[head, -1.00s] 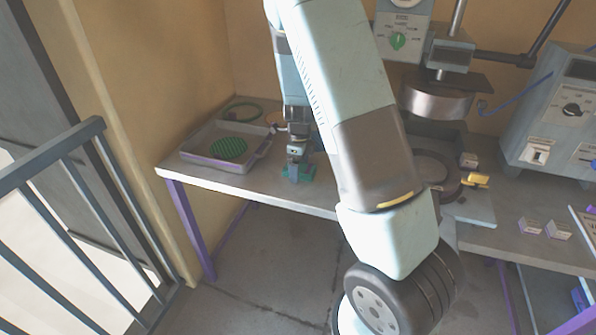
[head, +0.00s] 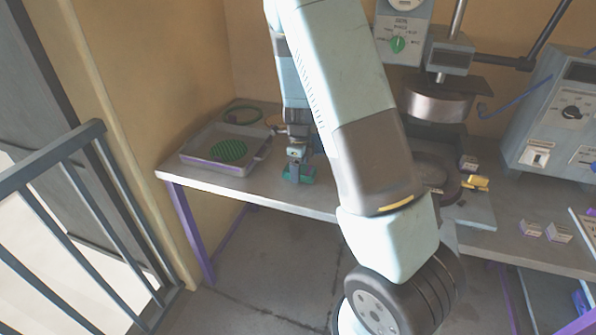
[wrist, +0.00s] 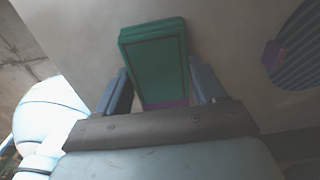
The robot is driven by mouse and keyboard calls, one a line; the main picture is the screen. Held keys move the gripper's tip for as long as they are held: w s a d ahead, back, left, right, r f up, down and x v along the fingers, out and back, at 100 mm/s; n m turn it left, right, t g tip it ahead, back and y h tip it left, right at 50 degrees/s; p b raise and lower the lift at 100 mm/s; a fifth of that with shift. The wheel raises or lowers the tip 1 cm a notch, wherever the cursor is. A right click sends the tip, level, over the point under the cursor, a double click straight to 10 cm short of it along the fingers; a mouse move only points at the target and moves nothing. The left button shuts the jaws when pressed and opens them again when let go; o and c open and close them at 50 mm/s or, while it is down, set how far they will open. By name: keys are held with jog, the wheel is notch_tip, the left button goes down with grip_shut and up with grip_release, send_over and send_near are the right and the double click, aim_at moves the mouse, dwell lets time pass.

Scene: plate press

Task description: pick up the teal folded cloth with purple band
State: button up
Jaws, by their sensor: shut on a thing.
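The teal folded cloth (head: 299,175) is at the table's left part, below my gripper (head: 297,168) in the head view. In the wrist view the cloth (wrist: 153,55) is a flat teal block standing between the two fingers, with a purple band at its near end. My gripper (wrist: 163,90) is shut on the cloth, a finger along each side. The arm hides part of the table behind it. I cannot tell whether the cloth touches the table or is just above it.
A grey tray (head: 190,160) with a green ribbed disc (head: 229,150) stands left of the cloth. A green ring (head: 243,113) lies behind it. The press (head: 437,103) and a control box (head: 560,115) stand to the right. A railing (head: 50,157) is at far left.

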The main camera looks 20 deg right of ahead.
jog(key=shift+r, duration=0.4)
jog(key=r, duration=0.2)
jog(key=shift+s+r, duration=0.2)
jog(key=shift+r, duration=0.15)
jog(key=s+r, duration=0.1)
jog(key=s+d+r, duration=0.1)
jog(key=s+r, duration=0.1)
jog(key=s+d+r, duration=0.1)
jog(key=r, duration=0.1)
jog(key=shift+s+r, duration=0.15)
jog(key=shift+r, duration=0.1)
jog(key=s+d+r, duration=0.3)
jog(key=s, duration=0.5)
jog(key=shift+s+d+r, duration=0.15)
jog(key=shift+d+r, duration=0.05)
jog(key=shift+r, duration=0.2)
